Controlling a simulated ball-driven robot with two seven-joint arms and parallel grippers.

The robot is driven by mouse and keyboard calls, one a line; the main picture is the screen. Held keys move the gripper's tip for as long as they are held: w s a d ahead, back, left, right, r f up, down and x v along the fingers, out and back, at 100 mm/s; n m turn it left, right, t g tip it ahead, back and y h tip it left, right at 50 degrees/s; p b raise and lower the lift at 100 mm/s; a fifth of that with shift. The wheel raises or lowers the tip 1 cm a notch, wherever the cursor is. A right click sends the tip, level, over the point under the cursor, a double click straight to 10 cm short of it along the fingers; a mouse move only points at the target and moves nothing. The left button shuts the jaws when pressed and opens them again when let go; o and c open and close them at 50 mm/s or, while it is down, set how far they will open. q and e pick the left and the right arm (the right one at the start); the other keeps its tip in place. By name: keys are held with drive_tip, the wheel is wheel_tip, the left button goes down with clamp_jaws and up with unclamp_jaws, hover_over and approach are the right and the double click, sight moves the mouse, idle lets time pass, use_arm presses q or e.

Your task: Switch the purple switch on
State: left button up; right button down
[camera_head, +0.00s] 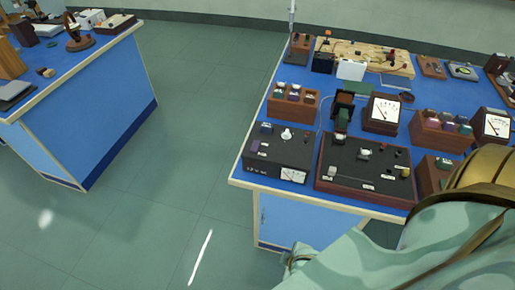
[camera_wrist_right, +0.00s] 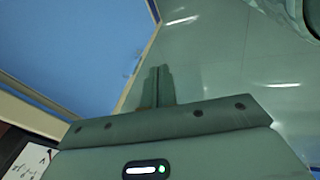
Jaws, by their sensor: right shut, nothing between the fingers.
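A black instrument box (camera_head: 278,152) stands at the front left corner of the right-hand blue bench. A small purple part (camera_head: 254,146), which looks like the purple switch, is on its left side; it is too small to tell its position. My right gripper (camera_wrist_right: 158,70) is shut and empty in the right wrist view. It is beyond the bench edge, over the floor, and touches nothing that I can see. In the head view my right arm covers the lower right. My left gripper is not in view.
A wooden-framed black panel (camera_head: 365,178) with knobs stands right of the box. Meters (camera_head: 384,113), wooden racks (camera_head: 292,102) and a pale board (camera_head: 362,57) crowd the blue bench (camera_head: 255,178). Another blue bench (camera_head: 95,105) stands at left, with open floor between.

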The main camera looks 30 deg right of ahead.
drive_tip(key=w+a+r+n+t, duration=0.1)
drive_tip(key=w+r, duration=0.3)
drive_tip(key=r, duration=0.4)
drive_tip(key=w+r+n+t, duration=0.1)
drive_tip(key=w+r+t, duration=0.1)
drive_tip(key=w+r, duration=0.45)
drive_tip(key=w+a+r+n+y, duration=0.5)
drive_tip(key=a+r+n+y, duration=0.15)
drive_tip(key=a+r, duration=0.3)
drive_tip(key=w+d+r+m, duration=0.2)
drive_tip(key=w+d+r, duration=0.1)
drive_tip(key=d, duration=0.5)
drive_tip(key=w+d+r+m, duration=0.2)
drive_tip(key=w+d, duration=0.1)
drive_tip(key=d, duration=0.5)
drive_tip(key=w+d+r+m, duration=0.3)
drive_tip(key=d, duration=0.5)
drive_tip(key=b, duration=0.2)
approach(253, 142)
drive_tip(key=shift+w+a+n+t, duration=0.25)
drive_tip(key=shift+w+a+t, duration=0.15)
drive_tip(key=shift+w+a, duration=0.85)
drive_tip(key=shift+w+d+f+b, duration=0.15)
drive_tip(key=shift+f+b, duration=0.1)
drive_tip(key=shift+f, duration=0.85)
drive_tip(key=shift+w+f+b, duration=0.2)
drive_tip(key=shift+f, duration=0.9)
